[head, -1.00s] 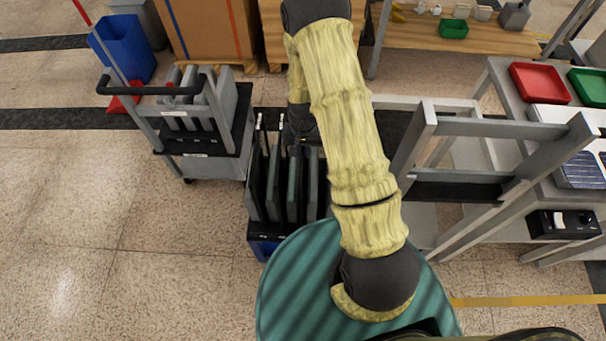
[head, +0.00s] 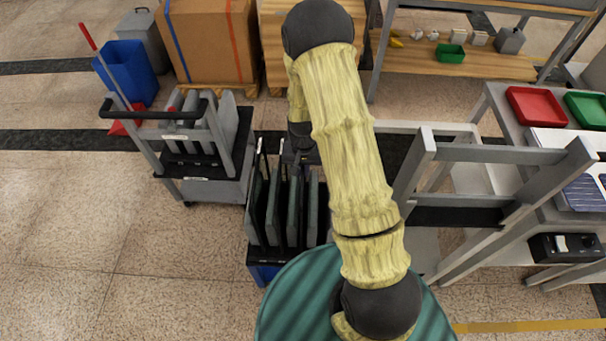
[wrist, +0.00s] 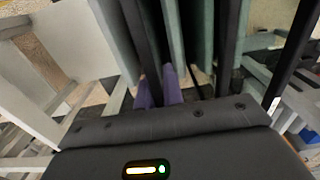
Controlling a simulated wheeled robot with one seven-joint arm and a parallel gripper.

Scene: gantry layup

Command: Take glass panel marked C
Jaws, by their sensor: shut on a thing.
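Several dark and grey-green upright panels (head: 294,212) stand side by side in a black rack on a blue base, left of my arm in the head view. No letter C is readable on any of them. My gripper (wrist: 159,90) shows its purple fingers in the wrist view, closed on the edge of a dark panel (wrist: 148,40). Grey-green panels (wrist: 196,30) stand close beside that panel.
A grey cart (head: 205,185) with more upright panels stands left of the rack. A grey metal frame (head: 500,153) stands close on the right, beside a bench with a red tray (head: 536,105). Open floor (head: 110,225) lies at the left.

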